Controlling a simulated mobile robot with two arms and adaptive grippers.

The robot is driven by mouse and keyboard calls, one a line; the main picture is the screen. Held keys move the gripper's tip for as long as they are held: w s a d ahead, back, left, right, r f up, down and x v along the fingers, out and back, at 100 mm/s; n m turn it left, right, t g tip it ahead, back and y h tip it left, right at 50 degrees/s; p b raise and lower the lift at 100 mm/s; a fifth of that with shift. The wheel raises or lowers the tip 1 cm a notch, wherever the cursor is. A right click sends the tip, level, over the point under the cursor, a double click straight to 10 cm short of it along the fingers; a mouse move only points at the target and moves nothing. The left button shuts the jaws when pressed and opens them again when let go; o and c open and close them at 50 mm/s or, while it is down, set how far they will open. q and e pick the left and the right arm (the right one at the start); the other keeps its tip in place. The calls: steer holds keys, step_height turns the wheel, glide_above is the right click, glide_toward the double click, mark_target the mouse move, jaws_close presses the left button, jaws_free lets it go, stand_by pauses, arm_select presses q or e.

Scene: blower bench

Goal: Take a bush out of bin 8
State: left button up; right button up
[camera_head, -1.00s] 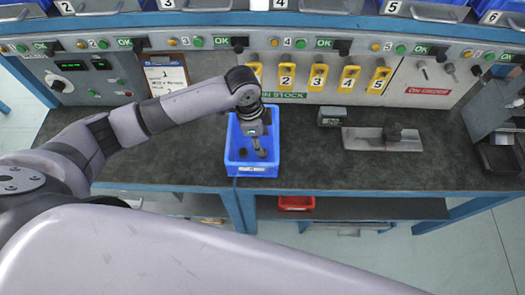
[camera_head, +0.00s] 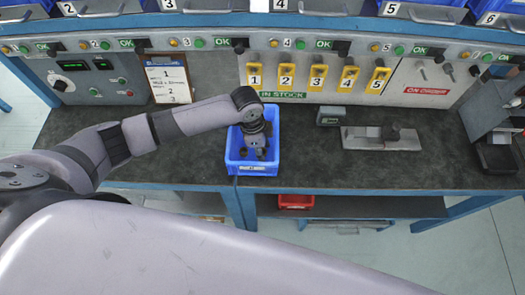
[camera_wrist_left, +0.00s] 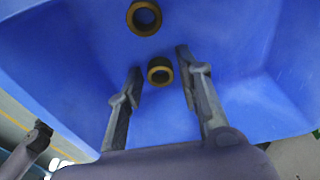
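A blue bin (camera_head: 232,168) stands at the front edge of the bench; the writing on its front label is too small to read. In the left wrist view its blue inside (camera_wrist_left: 85,75) holds two ring-shaped bushes with brownish-gold rims and dark bores. The nearer bush (camera_wrist_left: 160,81) lies between the fingers, and the other bush (camera_wrist_left: 144,30) lies farther off, beyond the fingertips. My left gripper (camera_head: 257,156) points down into the bin. In the left wrist view the left gripper (camera_wrist_left: 160,62) is open, with gaps visible on both sides of the nearer bush.
Yellow numbered handles (camera_head: 317,78) line the panel behind. A grey fixture (camera_head: 375,142) and a small dark box (camera_head: 329,116) stand right of the bin. A clipboard (camera_head: 168,80) leans at the back. A red bin (camera_head: 296,201) sits below. Bench left of the bin looks clear.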

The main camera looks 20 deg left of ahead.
arm_select(q)
jaws_close()
steer(key=shift+r, duration=0.15)
